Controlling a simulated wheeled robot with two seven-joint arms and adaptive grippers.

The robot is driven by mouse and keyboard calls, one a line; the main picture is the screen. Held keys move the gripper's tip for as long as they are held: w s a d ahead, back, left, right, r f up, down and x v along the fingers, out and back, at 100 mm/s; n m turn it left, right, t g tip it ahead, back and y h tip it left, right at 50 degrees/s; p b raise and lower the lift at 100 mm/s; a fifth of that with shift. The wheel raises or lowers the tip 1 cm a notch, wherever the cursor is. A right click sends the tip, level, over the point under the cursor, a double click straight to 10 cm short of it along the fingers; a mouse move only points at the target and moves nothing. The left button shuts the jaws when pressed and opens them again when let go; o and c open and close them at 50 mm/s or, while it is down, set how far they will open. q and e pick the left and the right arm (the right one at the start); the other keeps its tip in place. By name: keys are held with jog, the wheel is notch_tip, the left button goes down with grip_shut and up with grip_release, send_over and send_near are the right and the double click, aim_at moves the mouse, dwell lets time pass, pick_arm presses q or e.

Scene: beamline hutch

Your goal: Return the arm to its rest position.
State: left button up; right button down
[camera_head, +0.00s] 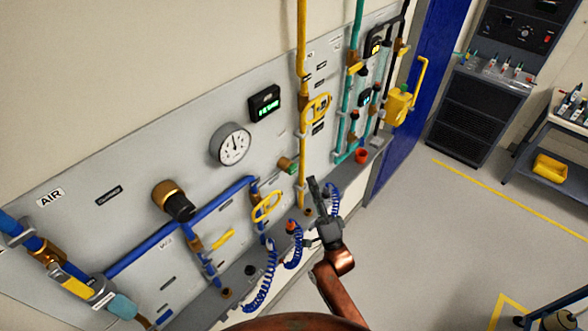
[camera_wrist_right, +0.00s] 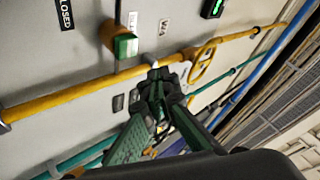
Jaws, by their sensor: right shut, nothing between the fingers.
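My right gripper (camera_head: 317,186) is in front of the wall panel (camera_head: 90,215), just right of the lower end of the yellow vertical pipe (camera_head: 302,130). Its dark fingers are closed together with nothing between them. The copper-coloured arm behind it comes up from the bottom of the head view. In the right wrist view the closed fingertips (camera_wrist_right: 158,78) overlap the yellow pipe (camera_wrist_right: 75,98); I cannot tell whether they touch it. My left gripper is not in view.
Around the gripper are a yellow-handled valve (camera_head: 317,107), a green-ended fitting (camera_head: 287,164), a blue coiled hose (camera_head: 333,198) and a red cup-like part (camera_head: 361,156). A ledge (camera_head: 225,290) runs along the panel's bottom. Open floor (camera_head: 430,230) lies to the right.

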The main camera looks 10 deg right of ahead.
jog(key=shift+s+d, duration=0.45)
jog(key=shift+s, duration=0.15)
notch_tip(320, 180, down, 29)
jog(key=w+d+n+g+h+b, duration=0.2)
jog(key=n+g, duration=0.2)
jog(key=g, duration=0.2)
jog(key=s+d+f+n+g+h+b, duration=0.15)
jog(key=s+f, duration=0.25)
jog(key=f, duration=0.5)
jog(key=s+d+f+n+g, duration=0.1)
jog(key=s+d+f+g, duration=0.15)
jog(key=f, duration=0.65)
jog(key=s+d+f+n+g+h+b, duration=0.1)
jog(key=s+f+g, duration=0.25)
jog(key=f, duration=0.55)
jog(key=s+d+f+n+g+h+b, duration=0.1)
jog(key=s+d+f+n+g, duration=0.15)
jog(key=s+f, duration=0.8)
jog(key=s+d+f+n+g+h+b, duration=0.1)
jog(key=s+d+f+g, duration=0.2)
jog(key=s+f, duration=0.8)
jog(key=s+d+f+n+g, duration=0.1)
jog(key=s+f+g, duration=0.1)
jog(key=s, duration=1)
jog(key=s+d+f+n+g+b, duration=0.1)
jog(key=s+f, duration=0.4)
jog(key=s, duration=0.7)
jog(key=shift+d+f+n+g, duration=0.2)
jog(key=shift+d+n+g, duration=0.4)
jog(key=shift+g, duration=0.6)
